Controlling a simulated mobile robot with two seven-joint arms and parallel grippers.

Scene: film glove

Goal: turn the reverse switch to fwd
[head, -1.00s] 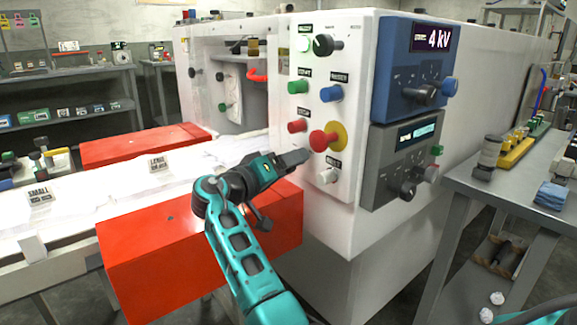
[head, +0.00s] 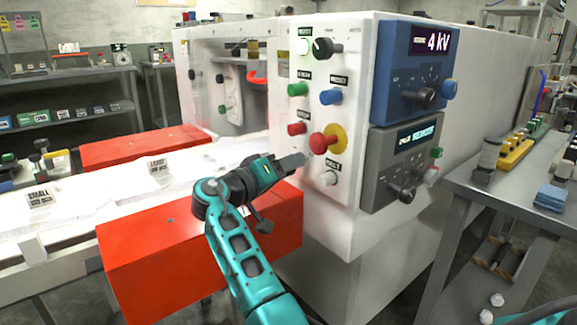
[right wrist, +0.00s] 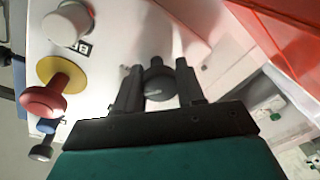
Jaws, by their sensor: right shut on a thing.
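My right gripper (head: 303,158) reaches the left edge of the white control panel (head: 348,168), beside the red emergency button. In the right wrist view, my right gripper (right wrist: 157,85) has one finger on each side of a dark rotary knob (right wrist: 157,86) on the white panel, and is shut on it. The knob seems to be the reverse switch, but its label and position marks do not show. In the head view the gripper hides it. My left gripper is not in view.
The red mushroom button (head: 325,140) on its yellow ring and a white button (head: 328,179) are close by. A black selector (head: 323,47) sits higher on the panel. A grey bench (head: 500,190) stands at the right.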

